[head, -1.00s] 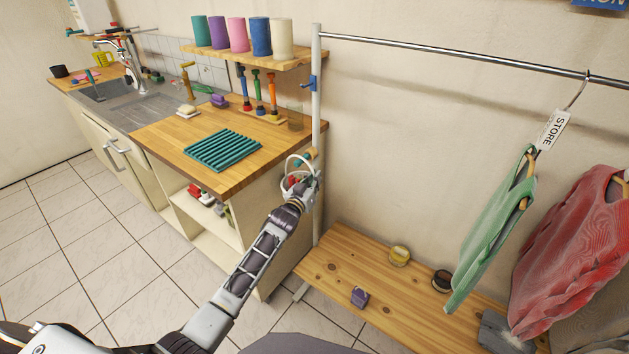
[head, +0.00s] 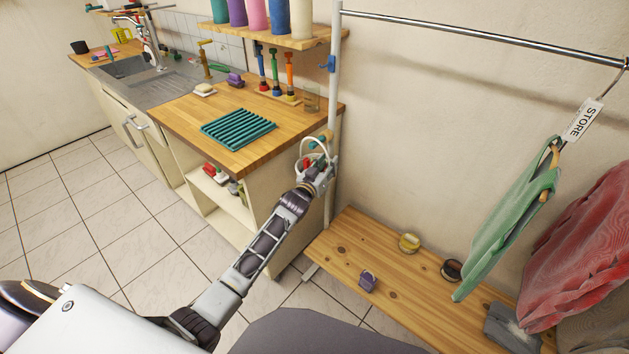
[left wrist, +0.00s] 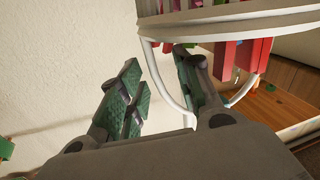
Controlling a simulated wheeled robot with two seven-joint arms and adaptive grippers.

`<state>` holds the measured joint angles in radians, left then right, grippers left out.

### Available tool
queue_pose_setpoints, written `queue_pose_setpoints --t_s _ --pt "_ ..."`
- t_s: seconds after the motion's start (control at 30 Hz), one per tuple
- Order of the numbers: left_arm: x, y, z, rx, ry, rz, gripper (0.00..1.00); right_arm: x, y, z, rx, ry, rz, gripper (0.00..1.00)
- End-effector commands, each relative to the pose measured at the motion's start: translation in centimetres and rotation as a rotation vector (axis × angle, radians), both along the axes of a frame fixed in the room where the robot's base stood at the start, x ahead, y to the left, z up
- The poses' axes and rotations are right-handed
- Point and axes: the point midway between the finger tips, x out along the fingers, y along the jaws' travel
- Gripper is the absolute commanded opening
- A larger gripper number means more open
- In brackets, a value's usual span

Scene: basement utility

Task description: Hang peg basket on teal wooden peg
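The peg basket (left wrist: 235,20) is white with a thin white handle and holds red and green pegs; in the head view it is small beside the white post, with red (head: 306,161) showing inside. The teal wooden peg (head: 318,140) is a small patch at the post, partly covered by the handle. I cannot tell whether the handle rests on it. My left gripper (head: 318,172) is at the basket; in the left wrist view its teal-padded fingers (left wrist: 158,85) stand apart, with the handle passing between them and around the right finger. My right gripper is not in view.
A wooden counter (head: 180,106) with a teal rack (head: 238,128) stands left of the post (head: 336,90). A low bench (head: 400,290) carries small items at right. Garments (head: 510,225) hang from a metal rail (head: 480,34). Tiled floor is open at left.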

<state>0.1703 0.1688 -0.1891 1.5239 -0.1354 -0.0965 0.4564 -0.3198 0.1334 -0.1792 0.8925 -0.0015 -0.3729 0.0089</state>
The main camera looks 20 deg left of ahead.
Motion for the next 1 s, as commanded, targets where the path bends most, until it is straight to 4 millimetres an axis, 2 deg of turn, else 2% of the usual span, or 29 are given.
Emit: queue_pose_setpoints --t_s 1.0 --pt "-8.4 1.2 0.0 0.000 -0.001 -0.001 0.33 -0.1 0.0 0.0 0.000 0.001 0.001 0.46"
